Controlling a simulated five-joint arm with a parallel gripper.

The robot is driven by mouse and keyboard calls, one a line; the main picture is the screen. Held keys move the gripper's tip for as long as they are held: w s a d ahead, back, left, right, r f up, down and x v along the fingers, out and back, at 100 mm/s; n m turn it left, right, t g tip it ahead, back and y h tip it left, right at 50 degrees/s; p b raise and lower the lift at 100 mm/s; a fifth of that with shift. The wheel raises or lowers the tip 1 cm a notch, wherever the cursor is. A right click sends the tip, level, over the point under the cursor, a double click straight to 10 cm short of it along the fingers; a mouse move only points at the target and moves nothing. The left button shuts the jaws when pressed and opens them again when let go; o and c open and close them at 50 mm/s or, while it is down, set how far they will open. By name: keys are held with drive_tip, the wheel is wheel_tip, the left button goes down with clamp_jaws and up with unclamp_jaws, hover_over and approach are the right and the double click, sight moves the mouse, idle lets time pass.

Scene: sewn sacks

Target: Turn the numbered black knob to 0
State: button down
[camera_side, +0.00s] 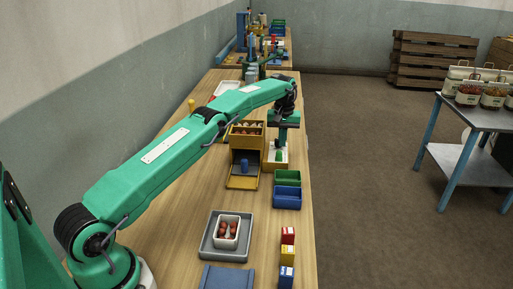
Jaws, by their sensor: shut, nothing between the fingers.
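My green arm reaches along the bench, and my gripper (281,141) hangs downward at its far end. The gripper is shut and holds nothing. It is over or in front of a small pale panel or box (272,165) with a green part on it, beside a yellow wooden dispenser (241,154). I cannot make out the numbered black knob; it may be hidden behind my gripper or be too small to tell. No numbers are readable, and I cannot tell whether the fingers touch anything.
Green (287,177) and blue (287,197) bins stand at the bench's right edge. Nearer are a grey tray (207,252) with a white tub of brown items and several small coloured boxes (288,236). Bare wood (180,235) lies at the left.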

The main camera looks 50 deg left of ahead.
drive_tip(key=shift+d+r, duration=0.1)
drive_tip(key=shift+r, duration=0.05)
idle(0.3)
drive_tip(key=shift+w+r, duration=0.1)
drive_tip(key=shift+r, duration=0.4)
drive_tip(key=shift+a+r+m+t, duration=0.5)
drive_tip(key=shift+a+r+m, duration=0.1)
drive_tip(key=shift+r+m, duration=0.4)
drive_tip(key=shift+s+a+r+m+t+y, duration=0.15)
drive_tip(key=shift+s+a+r+m+t, duration=0.2)
drive_tip(key=shift+r+m, duration=0.3)
drive_tip(key=shift+s+a+r+m+t+y, duration=0.1)
drive_tip(key=shift+s+a+r+m+t, duration=0.1)
drive_tip(key=shift+s+a+r+m, duration=0.35)
drive_tip(key=shift+s+a+r+m+t+y, duration=0.15)
drive_tip(key=shift+s+a+r+m+t, duration=0.1)
drive_tip(key=shift+s+r+m, duration=0.45)
drive_tip(key=shift+w+f, duration=0.1)
drive_tip(key=shift+w, duration=0.15)
drive_tip(key=shift+f, duration=0.2)
drive_tip(key=shift+s+d+x, duration=0.1)
drive_tip(key=shift+s+x, duration=0.15)
drive_tip(key=shift+x, duration=0.8)
drive_tip(key=shift+s+d+x, duration=0.1)
drive_tip(key=shift+s+x, duration=0.15)
drive_tip(key=shift+x, duration=0.85)
drive_tip(key=shift+s+x, duration=0.2)
drive_tip(key=shift+x, duration=0.85)
drive_tip(key=shift+f, duration=0.2)
